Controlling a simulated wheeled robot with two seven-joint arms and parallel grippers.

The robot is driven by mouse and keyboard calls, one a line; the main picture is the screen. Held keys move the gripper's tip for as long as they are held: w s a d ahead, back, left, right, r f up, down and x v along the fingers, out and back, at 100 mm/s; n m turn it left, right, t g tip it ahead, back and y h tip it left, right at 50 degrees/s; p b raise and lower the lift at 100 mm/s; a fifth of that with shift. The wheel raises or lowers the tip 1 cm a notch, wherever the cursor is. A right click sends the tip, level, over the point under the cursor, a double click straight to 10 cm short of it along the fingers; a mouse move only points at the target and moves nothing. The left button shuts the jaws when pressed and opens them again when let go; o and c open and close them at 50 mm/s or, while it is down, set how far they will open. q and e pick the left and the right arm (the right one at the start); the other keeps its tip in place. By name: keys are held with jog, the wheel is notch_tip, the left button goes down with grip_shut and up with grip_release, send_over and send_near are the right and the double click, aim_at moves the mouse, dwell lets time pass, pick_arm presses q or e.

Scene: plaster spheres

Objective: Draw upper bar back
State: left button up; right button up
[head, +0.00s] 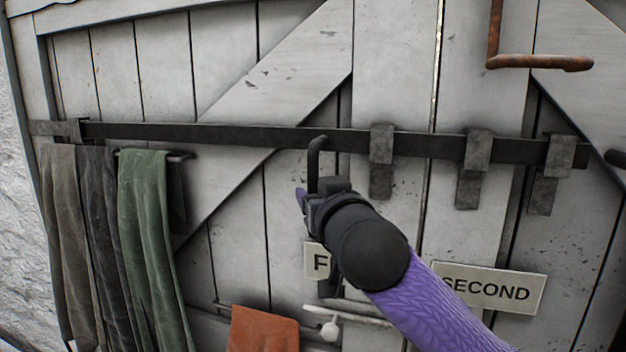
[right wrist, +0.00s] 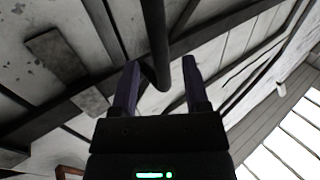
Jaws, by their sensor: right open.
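The upper bar (head: 240,134) is a long dark metal bar lying across the pale plank doors. It passes through several brackets, such as this one (head: 380,145), and crosses the seam between the doors. A bent black handle (head: 316,160) hangs from it. My right gripper (head: 311,194) is at the handle's lower end, and its arm hides part of the door below. In the right wrist view its jaws (right wrist: 160,65) are open, with the handle (right wrist: 154,35) between the fingers; I cannot tell whether they touch it. My left gripper is not in view.
Cloths, including a green one (head: 150,230), hang from a rail at left. A partly hidden sign (head: 317,263) and a "SECOND" sign (head: 492,290) are below the bar. A rusty handle (head: 540,63) is at upper right. An orange cloth (head: 262,330) hangs low.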

aim_at(314, 190)
jog(key=shift+p+x, duration=0.45)
jog(key=shift+x, duration=1.45)
grip_shut()
